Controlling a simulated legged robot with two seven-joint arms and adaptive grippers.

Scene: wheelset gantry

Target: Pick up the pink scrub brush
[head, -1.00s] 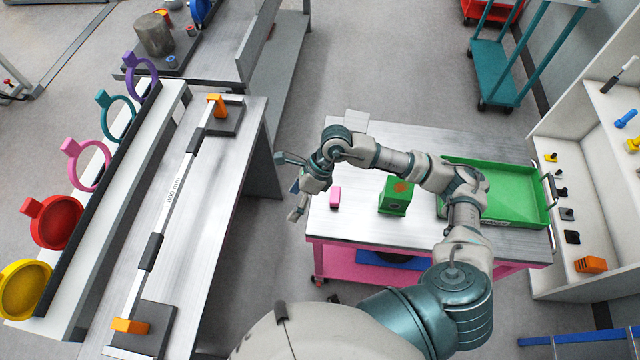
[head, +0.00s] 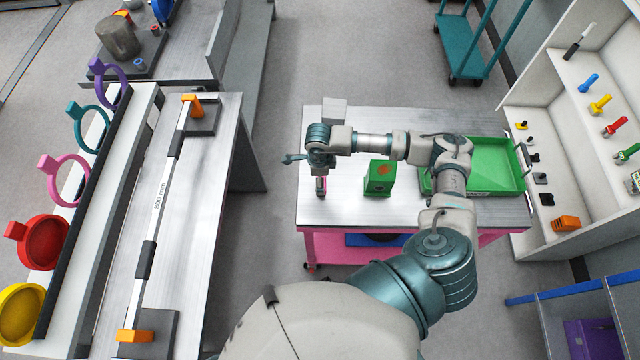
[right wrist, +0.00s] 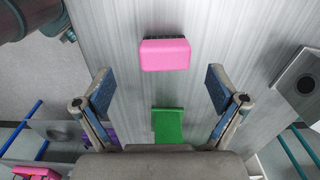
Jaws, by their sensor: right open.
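The pink scrub brush (right wrist: 165,54) shows in the right wrist view as a small pink block lying on the metal tabletop, just beyond my fingertips. My right gripper (right wrist: 161,90) is open, with its two blue-padded fingers apart and nothing between the pads. In the head view my right gripper (head: 320,183) points down over the left part of the table and largely hides the brush. I cannot tell the exact height of the fingers above the table. My left gripper is not in view.
A green box (head: 380,178) stands on the metal-topped pink cart (head: 410,216), right of my gripper. A green tray (head: 492,187) lies at the cart's right end. A grey block (head: 334,111) sits at its far edge. A long bench (head: 205,220) with a measuring bar is at left.

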